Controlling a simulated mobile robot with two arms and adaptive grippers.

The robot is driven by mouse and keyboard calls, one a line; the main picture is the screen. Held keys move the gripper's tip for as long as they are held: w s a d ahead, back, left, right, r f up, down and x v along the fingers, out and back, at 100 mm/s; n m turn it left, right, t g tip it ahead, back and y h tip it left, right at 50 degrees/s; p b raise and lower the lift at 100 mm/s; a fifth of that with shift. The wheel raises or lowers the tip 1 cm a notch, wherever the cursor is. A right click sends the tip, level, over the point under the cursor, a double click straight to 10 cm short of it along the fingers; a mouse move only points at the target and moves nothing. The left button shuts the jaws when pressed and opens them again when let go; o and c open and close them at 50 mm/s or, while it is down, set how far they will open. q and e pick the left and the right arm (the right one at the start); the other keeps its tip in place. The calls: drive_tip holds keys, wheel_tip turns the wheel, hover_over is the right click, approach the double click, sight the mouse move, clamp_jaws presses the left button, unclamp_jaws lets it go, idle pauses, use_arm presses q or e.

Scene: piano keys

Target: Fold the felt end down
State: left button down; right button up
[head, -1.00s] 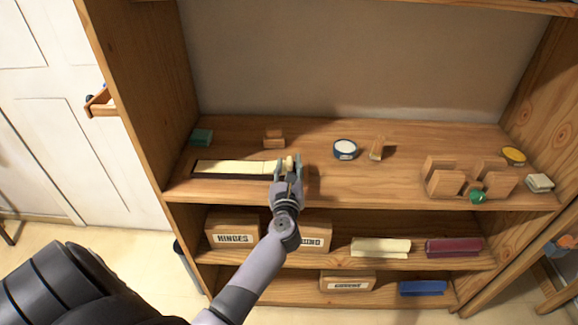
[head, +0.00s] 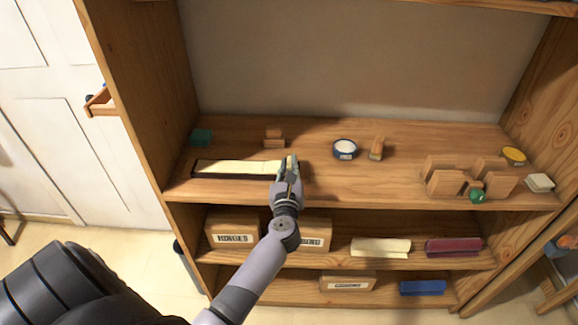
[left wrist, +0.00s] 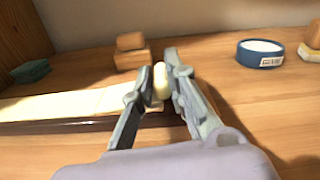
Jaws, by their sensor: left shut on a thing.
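A cream felt strip (head: 235,167) lies along a dark, narrow bar (head: 202,176) on the upper shelf, left of centre. The strip also shows in the left wrist view (left wrist: 65,103). My left gripper (head: 290,162) is at the strip's right end. In the left wrist view its fingers (left wrist: 161,80) are shut on the felt end (left wrist: 161,76), a cream rounded piece standing up between them. The fingers hide the lower part of that end. My right gripper is not in view.
Behind the strip stand a green block (head: 201,137) and small wooden blocks (head: 274,139). A blue-rimmed round tin (head: 345,149) and a wooden block (head: 377,149) stand to the right. Several wooden blocks (head: 445,182) crowd the far right. The shelf's front middle (head: 360,183) is clear.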

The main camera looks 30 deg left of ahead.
use_arm(q)
drive_tip(key=n, duration=0.1)
drive_tip(key=r+n, duration=0.1)
drive_tip(key=a+r+n, duration=0.1)
drive_tip(key=n, duration=0.1)
drive_tip(key=shift+s+a+r, duration=0.1)
drive_tip(key=shift+s+r, duration=0.1)
drive_tip(key=shift+s, duration=0.15)
drive_tip(key=c, duration=1.6)
unclamp_jaws()
wheel_tip(320, 180, up, 10)
